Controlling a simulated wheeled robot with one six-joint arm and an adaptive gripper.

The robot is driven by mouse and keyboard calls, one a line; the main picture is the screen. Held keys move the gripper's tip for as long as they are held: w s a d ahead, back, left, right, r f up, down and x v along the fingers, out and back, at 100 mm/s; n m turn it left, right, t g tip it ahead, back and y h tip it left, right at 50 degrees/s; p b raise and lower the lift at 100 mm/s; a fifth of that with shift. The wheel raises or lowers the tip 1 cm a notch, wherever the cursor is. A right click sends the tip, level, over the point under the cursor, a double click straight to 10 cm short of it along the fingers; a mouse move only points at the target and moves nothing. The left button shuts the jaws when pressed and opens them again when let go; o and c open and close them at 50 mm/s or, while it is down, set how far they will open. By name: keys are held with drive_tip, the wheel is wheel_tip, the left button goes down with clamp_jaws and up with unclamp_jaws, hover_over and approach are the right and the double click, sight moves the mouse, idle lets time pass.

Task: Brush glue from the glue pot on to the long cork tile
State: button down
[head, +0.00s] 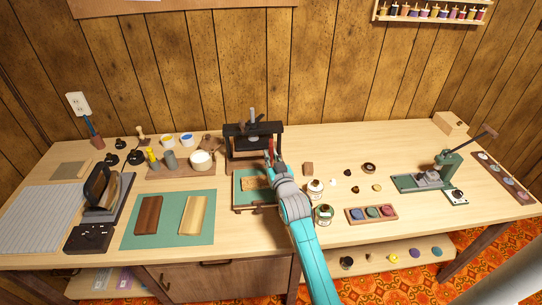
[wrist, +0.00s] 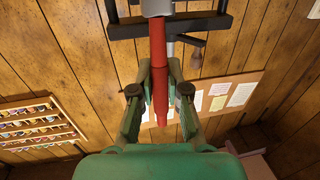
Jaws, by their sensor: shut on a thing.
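My gripper (head: 271,161) is shut on a red handle (wrist: 160,75), which stands nearly upright between the fingers in the wrist view. A grey part shows at the handle's upper end, cut off by the frame; I see no bristles. In the head view the gripper is in front of the black press. A white round pot (head: 201,158), perhaps the glue pot, stands on a wooden board at left. A long tan tile (head: 193,215), possibly the cork tile, lies on the green mat beside a dark brown one (head: 148,215). Both are apart from my gripper.
The black press (head: 238,150) stands behind a green-topped tray (head: 245,194). Two jars (head: 315,189) stand right of my forearm. A wooden tray with coloured discs (head: 371,213) and a green hand press (head: 446,165) are farther right. The back right table is mostly clear.

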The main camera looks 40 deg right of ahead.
drive_tip(key=shift+f, duration=0.25)
idle(0.3)
drive_tip(key=shift+a, duration=0.1)
drive_tip(key=shift+w+a, duration=0.45)
drive_tip(key=shift+a, duration=0.25)
drive_tip(key=shift+w+a, duration=0.4)
drive_tip(key=shift+a, duration=0.3)
drive_tip(key=shift+w+a, duration=0.45)
drive_tip(key=shift+a, duration=0.3)
drive_tip(key=shift+w+a, duration=0.45)
drive_tip(key=shift+a, duration=0.3)
drive_tip(key=shift+a, duration=0.15)
drive_tip(key=shift+w+a, duration=0.4)
drive_tip(key=shift+a, duration=0.2)
